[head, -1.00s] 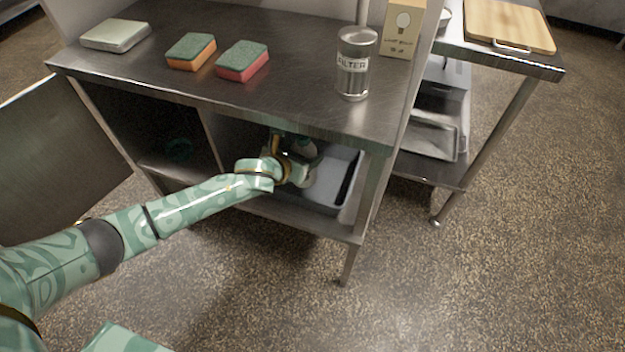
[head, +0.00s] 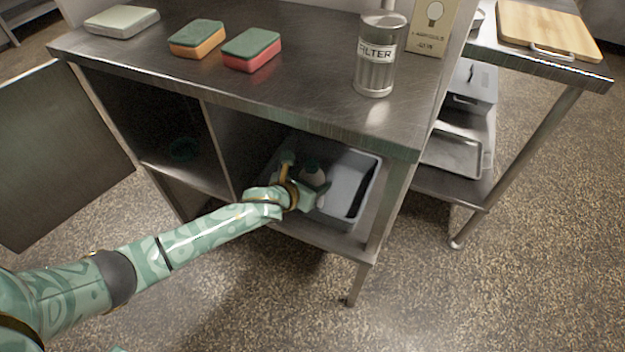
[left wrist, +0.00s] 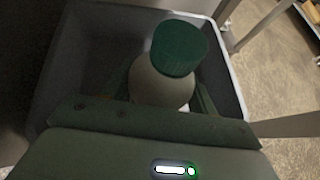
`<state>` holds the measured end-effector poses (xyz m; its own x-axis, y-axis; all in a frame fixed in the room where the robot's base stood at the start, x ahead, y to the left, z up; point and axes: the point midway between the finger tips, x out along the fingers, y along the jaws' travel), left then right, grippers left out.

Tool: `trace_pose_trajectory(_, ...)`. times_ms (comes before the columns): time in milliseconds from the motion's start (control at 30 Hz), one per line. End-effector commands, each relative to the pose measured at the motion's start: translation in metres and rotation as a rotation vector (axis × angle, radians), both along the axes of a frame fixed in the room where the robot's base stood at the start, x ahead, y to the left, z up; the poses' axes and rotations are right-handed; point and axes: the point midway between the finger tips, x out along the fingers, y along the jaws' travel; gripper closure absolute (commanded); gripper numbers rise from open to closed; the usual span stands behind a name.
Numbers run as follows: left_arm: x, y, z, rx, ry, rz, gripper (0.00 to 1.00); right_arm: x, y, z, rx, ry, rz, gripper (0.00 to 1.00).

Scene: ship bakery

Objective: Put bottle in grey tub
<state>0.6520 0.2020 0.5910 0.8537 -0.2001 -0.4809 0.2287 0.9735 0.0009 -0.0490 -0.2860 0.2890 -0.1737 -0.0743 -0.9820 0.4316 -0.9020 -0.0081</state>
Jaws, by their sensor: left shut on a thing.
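The bottle (left wrist: 160,88) is pale with a dark green cap; in the left wrist view it stands up between my gripper's fingers. In the head view the bottle (head: 313,176) is small and partly hidden by my gripper. My left gripper (head: 308,190) is shut on the bottle, over the left part of the grey tub (head: 352,172). The tub's walls and rim (left wrist: 234,78) surround the bottle in the left wrist view. I cannot tell whether the bottle's base touches the tub floor. The tub sits on the lower shelf under the steel counter. My right gripper is not in view.
The counter top (head: 310,105) is close above my left arm. On it are a filter can (head: 377,65), two sponges (head: 252,50), a pale block (head: 122,22) and a light bulb box (head: 433,25).

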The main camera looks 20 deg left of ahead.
Motion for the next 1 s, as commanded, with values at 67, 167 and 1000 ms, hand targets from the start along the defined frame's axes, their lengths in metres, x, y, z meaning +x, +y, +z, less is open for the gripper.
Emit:
trace_pose_trajectory(67,0.001,0.000,0.001,-0.001,-0.004,0.000,0.85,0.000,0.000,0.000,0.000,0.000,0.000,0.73)
trace_pose_trajectory(167,0.000,0.000,-0.001,-0.001,-0.001,0.000,0.28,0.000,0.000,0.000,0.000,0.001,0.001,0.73)
trace_pose_trajectory(1000,-0.082,0.020,0.055,0.000,-0.005,0.000,0.20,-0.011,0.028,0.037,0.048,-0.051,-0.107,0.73)
